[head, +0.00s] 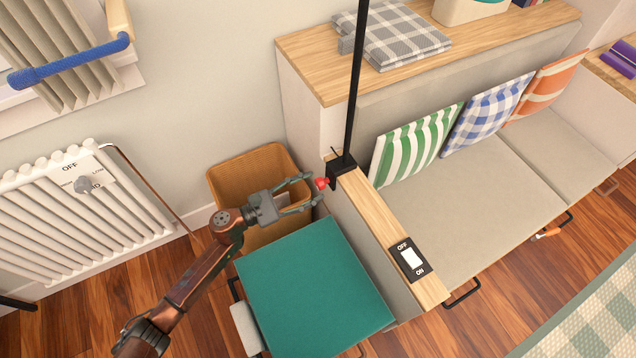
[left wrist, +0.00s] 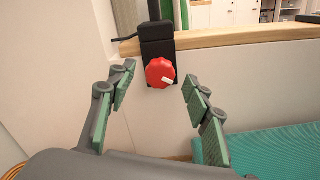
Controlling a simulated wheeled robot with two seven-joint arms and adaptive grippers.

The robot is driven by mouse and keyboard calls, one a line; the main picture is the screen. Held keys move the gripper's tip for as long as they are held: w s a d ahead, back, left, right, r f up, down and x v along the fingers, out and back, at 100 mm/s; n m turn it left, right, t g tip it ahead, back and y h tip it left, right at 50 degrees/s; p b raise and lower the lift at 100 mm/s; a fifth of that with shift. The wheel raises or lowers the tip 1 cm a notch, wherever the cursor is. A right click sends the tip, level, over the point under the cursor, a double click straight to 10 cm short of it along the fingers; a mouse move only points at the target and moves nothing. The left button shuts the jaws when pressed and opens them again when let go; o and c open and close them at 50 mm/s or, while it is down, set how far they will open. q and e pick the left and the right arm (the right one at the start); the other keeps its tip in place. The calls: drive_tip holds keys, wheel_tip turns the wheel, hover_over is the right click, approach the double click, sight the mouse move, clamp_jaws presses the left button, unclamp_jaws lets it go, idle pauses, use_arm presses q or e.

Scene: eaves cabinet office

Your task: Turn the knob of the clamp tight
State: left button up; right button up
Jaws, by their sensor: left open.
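The clamp (head: 341,166) is black and sits on the edge of the wooden armrest top, with a black pole rising from it. Its red knob (head: 322,183) faces my left gripper (head: 303,193). In the left wrist view the red knob (left wrist: 160,73) has a scalloped rim and a white mark pointing right. It sits on the black clamp body (left wrist: 157,45). My left gripper (left wrist: 153,98) is open, its green-padded fingers on either side below the knob, apart from it in that view. My right gripper is not in view.
A teal-topped seat (head: 315,285) stands below the gripper, and a brown bin (head: 240,172) stands behind it. The wooden armrest (head: 378,215) carries a switch plate (head: 411,259). A white radiator (head: 75,220) is at the left.

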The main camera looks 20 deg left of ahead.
use_arm(q)
drive_tip(key=shift+x, duration=1.25)
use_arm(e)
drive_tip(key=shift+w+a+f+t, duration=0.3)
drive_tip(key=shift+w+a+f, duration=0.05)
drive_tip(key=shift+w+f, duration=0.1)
use_arm(q)
drive_tip(key=shift+c, duration=0.5)
drive_tip(key=c, duration=1)
drive_tip(key=shift+c, duration=0.2)
drive_tip(key=shift+n, duration=0.4)
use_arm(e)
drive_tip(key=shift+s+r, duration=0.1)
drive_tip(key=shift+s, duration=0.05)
